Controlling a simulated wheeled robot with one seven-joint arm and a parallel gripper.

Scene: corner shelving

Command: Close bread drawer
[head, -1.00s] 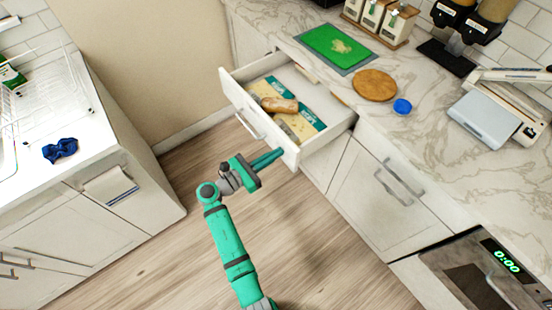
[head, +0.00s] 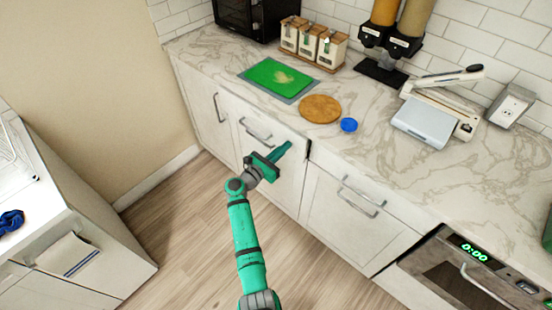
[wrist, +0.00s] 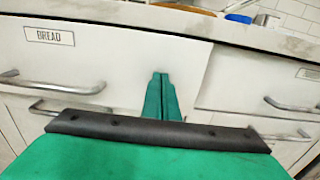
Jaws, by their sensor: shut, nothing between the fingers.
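The bread drawer (head: 283,133) is a white front under the marble counter. It looks pushed in, about level with the fronts beside it, and its inside is hidden. In the wrist view the drawer front (wrist: 110,65) carries a BREAD label (wrist: 49,36) and a metal bar handle (wrist: 50,83) at left. My gripper (head: 287,147) is shut and empty, with its fingers toward the right part of the drawer front. In the wrist view the fingertips (wrist: 160,75) are together, at or very near the front; I cannot tell if they touch.
A green board (head: 279,78), a round wooden board (head: 320,109) and a blue lid (head: 348,125) lie on the counter above. A handled cabinet front (head: 345,215) is to the right. Another counter (head: 60,225) stands at left, with open wood floor (head: 180,245) between.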

